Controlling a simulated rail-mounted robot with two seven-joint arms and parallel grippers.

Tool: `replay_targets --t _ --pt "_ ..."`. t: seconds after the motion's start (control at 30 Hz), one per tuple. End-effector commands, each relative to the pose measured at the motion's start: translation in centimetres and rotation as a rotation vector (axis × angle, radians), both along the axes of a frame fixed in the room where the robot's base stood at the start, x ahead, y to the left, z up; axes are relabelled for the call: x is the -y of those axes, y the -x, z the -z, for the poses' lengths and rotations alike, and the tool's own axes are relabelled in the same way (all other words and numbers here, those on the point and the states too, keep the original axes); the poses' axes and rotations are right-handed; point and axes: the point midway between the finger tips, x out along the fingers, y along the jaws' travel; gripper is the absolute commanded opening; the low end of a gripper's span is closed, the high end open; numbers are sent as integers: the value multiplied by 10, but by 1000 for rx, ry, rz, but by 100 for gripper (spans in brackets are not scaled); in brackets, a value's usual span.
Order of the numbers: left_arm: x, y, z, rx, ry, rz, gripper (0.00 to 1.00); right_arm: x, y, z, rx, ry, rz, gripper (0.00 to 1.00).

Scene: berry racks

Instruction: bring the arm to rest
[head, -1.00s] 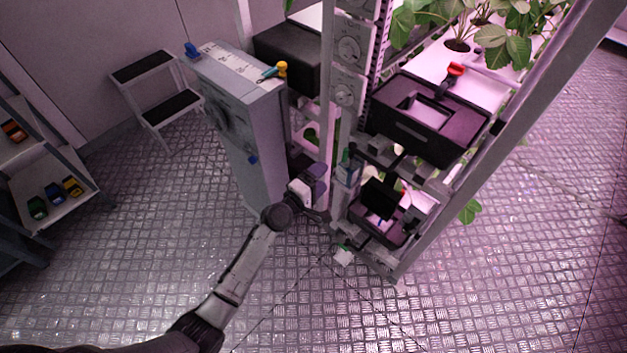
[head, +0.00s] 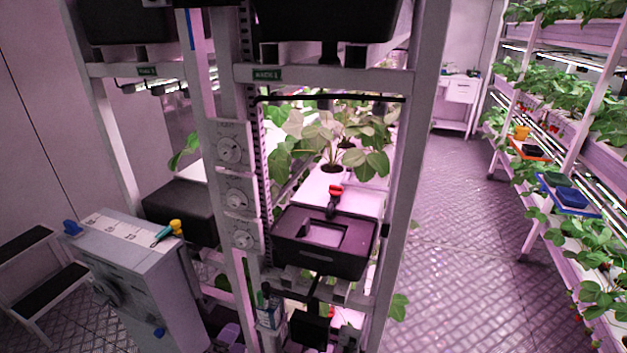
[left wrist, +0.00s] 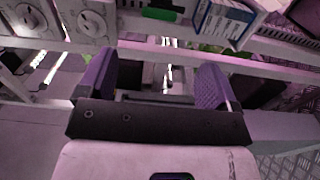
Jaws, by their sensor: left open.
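My left gripper (head: 228,336) shows only in part at the bottom edge of the head view, low beside the rack's front post. In the left wrist view my left gripper (left wrist: 155,82) has its two purple fingers spread wide, with nothing held between them. The rest of my left arm is below the head view. My right gripper is in neither view.
A grey cabinet (head: 140,280) stands left of the rack post with dials (head: 233,150). A black tray (head: 322,258) sits on the rack. A step stool (head: 30,275) is at far left. The aisle floor (head: 460,270) at right is clear.

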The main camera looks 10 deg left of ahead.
Motion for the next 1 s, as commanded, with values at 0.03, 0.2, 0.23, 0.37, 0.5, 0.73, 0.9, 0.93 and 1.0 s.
replay_targets --t 0.03,0.2,0.23,0.37,0.5,0.73,0.9,0.93,1.0 --pt "4 1 3 -8 -39 27 85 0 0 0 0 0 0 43" --pt "33 15 27 -93 -327 245 85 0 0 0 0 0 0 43" --pt "38 19 28 -103 -407 292 85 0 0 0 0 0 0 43" --pt "52 42 19 -138 -785 484 85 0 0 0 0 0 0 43" --pt "49 75 -2 -211 -1177 613 85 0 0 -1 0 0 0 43" --pt "21 192 -19 -496 -1564 666 85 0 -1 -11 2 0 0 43" --pt "24 260 -18 -552 -1597 689 85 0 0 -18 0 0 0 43" --pt "25 269 -15 -561 -1592 707 85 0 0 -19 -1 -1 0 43" --pt "28 291 -5 -587 -1577 754 85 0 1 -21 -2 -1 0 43"
